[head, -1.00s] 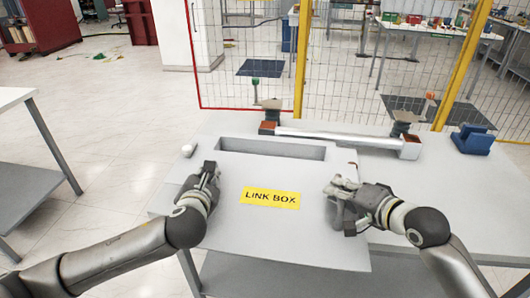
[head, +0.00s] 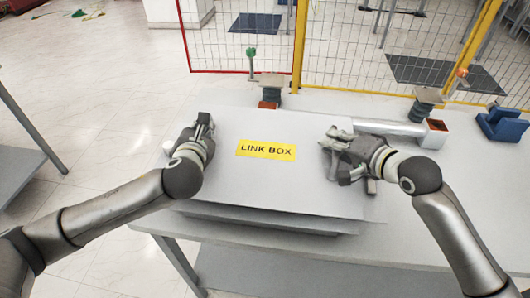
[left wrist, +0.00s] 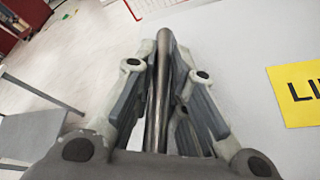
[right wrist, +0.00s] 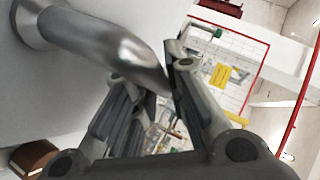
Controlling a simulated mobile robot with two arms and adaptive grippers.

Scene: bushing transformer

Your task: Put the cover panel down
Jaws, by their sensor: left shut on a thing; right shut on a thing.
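The cover panel (head: 265,185) is a flat light-grey sheet with a yellow LINK BOX label (head: 266,150). It lies over the box on the table, its front edge standing above a lower grey surface; I cannot tell whether it touches. My left gripper (head: 203,124) is at the panel's left side, shut on a metal handle bar (left wrist: 161,80) in the left wrist view. My right gripper (head: 335,138) is at the right side, shut on a curved metal handle (right wrist: 105,45) in the right wrist view. The box opening is hidden.
The grey table (head: 420,225) has free room right of the panel. A blue block (head: 503,125) sits at the far right. A wire-mesh fence (head: 350,60) runs behind the table.

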